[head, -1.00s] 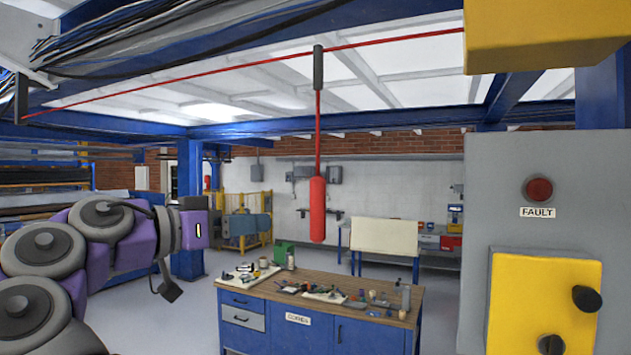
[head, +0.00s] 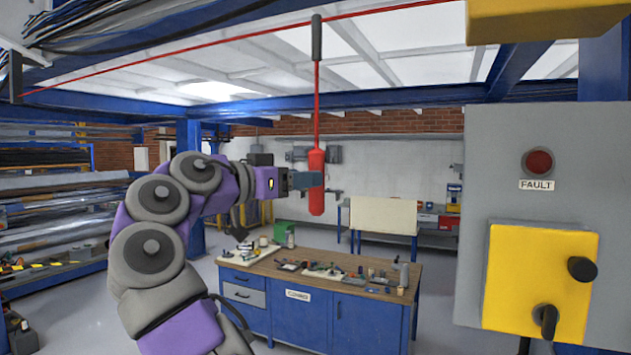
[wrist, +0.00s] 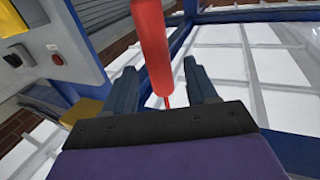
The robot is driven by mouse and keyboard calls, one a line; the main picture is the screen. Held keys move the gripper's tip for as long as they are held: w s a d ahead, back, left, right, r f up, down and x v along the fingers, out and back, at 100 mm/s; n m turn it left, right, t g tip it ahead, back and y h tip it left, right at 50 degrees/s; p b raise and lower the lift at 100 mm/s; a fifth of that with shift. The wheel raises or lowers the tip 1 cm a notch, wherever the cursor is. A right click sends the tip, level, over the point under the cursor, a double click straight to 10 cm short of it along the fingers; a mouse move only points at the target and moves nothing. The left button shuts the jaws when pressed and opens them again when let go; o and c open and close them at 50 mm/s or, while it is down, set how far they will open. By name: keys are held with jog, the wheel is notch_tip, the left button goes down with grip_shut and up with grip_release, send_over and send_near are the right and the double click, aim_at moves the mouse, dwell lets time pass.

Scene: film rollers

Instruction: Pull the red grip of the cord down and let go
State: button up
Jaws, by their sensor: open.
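The red grip (head: 317,200) hangs upright on a red cord (head: 317,95) that drops from a dark sleeve on a slanting red line. My gripper (head: 308,180) is at the height of the grip's middle, with a finger across it in the head view. In the wrist view the red grip (wrist: 153,45) lies between the two spread fingers of my open gripper (wrist: 163,85).
A grey panel (head: 480,140) with a red FAULT lamp (head: 538,162) and a yellow box with black knobs (head: 540,285) stands at the right. A blue workbench (head: 345,325) with small parts stands below the grip. Blue beams run overhead.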

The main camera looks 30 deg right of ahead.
jog(key=shift+x, duration=2.3)
grip_shut()
